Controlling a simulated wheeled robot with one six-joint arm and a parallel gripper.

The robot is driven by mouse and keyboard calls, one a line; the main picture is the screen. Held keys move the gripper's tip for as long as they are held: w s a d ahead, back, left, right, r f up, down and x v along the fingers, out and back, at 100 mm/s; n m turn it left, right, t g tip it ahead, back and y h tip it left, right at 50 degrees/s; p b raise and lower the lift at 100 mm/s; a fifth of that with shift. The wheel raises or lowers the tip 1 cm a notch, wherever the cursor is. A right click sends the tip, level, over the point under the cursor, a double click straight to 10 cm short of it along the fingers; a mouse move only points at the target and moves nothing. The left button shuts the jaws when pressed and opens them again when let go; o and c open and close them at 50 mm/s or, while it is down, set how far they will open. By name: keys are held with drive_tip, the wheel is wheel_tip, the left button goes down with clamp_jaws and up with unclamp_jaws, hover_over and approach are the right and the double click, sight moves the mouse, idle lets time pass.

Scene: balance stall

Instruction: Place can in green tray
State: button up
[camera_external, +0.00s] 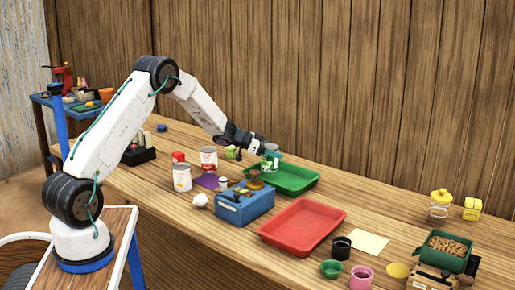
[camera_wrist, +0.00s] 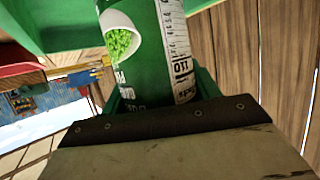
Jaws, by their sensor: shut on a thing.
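My gripper (camera_external: 267,153) is shut on a can (camera_external: 270,163) with a green label. Green tray surface (camera_wrist: 60,22) also shows beside the can in the wrist view. I cannot tell whether the can touches the tray floor, as its lower end is hidden.
A blue balance box (camera_external: 243,207) stands close in front of the green tray. A red tray (camera_external: 300,228) lies to the right. Two cans (camera_external: 209,158) (camera_external: 182,177) stand to the left. Jars, cups and a green box (camera_external: 443,250) are at the right.

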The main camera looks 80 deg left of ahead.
sight(274, 159)
drive_tip(key=shift+f, duration=1.7)
drive_tip(key=shift+f, duration=0.1)
drive_tip(key=o, duration=1.2)
drive_tip(key=shift+f, duration=0.1)
drive_tip(key=shift+o, duration=0.2)
drive_tip(key=shift+s+r, duration=0.15)
drive_tip(key=shift+r, duration=0.05)
drive_tip(key=v, duration=1.1)
drive_tip(key=shift+s+r, duration=0.2)
drive_tip(key=shift+s, duration=0.15)
